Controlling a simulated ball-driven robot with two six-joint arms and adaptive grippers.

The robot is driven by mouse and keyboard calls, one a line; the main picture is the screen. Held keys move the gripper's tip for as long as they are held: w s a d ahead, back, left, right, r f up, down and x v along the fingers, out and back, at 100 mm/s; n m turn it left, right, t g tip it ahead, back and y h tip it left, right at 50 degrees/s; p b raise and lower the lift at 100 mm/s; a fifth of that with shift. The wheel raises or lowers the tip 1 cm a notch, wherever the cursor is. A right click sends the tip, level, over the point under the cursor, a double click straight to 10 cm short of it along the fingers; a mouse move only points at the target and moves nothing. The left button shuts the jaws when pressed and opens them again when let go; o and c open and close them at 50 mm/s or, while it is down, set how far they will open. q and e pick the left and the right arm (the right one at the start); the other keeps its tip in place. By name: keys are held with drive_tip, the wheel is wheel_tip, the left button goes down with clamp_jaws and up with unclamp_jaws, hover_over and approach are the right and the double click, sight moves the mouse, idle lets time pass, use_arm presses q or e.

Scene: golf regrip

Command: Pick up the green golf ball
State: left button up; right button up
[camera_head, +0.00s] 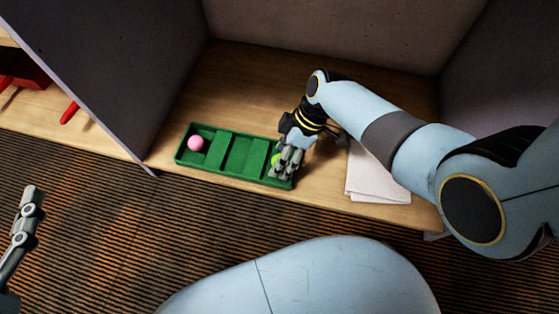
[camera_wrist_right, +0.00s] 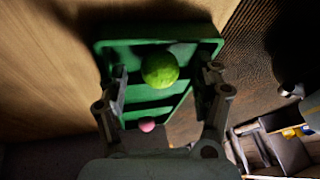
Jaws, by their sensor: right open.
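The green golf ball (camera_wrist_right: 159,70) lies in the end compartment of a green tray (camera_head: 240,157). In the head view the ball (camera_head: 275,159) is partly hidden behind my right gripper (camera_head: 285,172). My right gripper is open over the right end of the tray. In the right wrist view its fingers (camera_wrist_right: 164,92) stand on either side of the ball, with gaps showing. My left gripper (camera_head: 30,200) is at the left edge of the head view, away from the tray, and its jaw state is unclear.
A pink ball (camera_head: 196,143) sits in the tray's left compartment. A folded white cloth (camera_head: 376,178) lies right of the tray. Dark partitions (camera_head: 105,70) wall the wooden desk (camera_head: 240,75) at left, back and right. Red items (camera_head: 70,112) lie beyond the left partition.

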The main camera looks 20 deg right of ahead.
drive_tip(key=shift+a+f, duration=0.15)
drive_tip(key=shift+f, duration=0.2)
use_arm(q)
drive_tip(key=r, duration=0.1)
drive_tip(key=w+r+t, duration=0.1)
drive_tip(key=r, duration=0.1)
drive_tip(key=shift+w+d+r+t+h, duration=0.2)
drive_tip(key=shift+w+t+h, duration=0.1)
drive_tip(key=shift+w+t, duration=0.1)
use_arm(e)
drive_tip(key=c, duration=1.2)
drive_tip(key=shift+r, duration=0.1)
